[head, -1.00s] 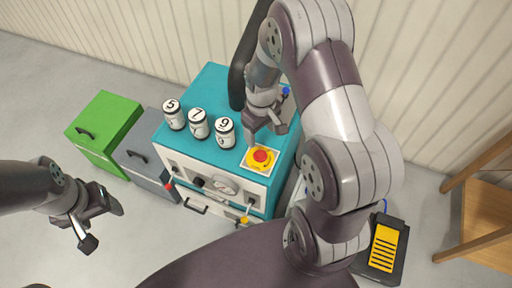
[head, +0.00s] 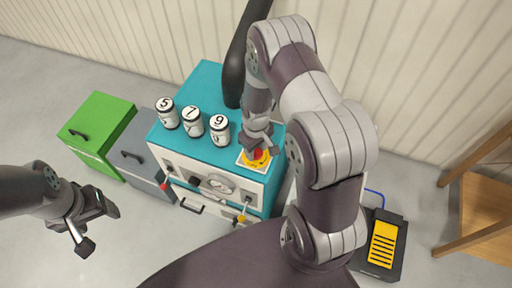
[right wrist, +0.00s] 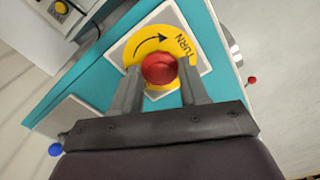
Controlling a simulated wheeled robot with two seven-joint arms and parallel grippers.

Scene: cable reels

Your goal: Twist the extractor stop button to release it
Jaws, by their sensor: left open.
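The red stop button (head: 259,154) sits on a yellow disc in a white square plate on top of the teal cabinet, at its right front. In the right wrist view the button (right wrist: 159,69) is in the middle, and the yellow disc (right wrist: 152,43) bears a curved arrow and the word TURN. My right gripper (right wrist: 160,68) has one finger on each side of the button, very close to it; I cannot tell whether they press on it. In the head view the gripper (head: 259,150) partly covers the button. My left gripper (head: 97,226) is open and empty at the left, away from the cabinet.
Several numbered white canisters (head: 192,122) stand on the teal cabinet (head: 205,85), left of the button. Green (head: 98,125) and grey drawer units stand to its left. A black and yellow box (head: 384,243) and a wooden stand (head: 480,200) are at the right.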

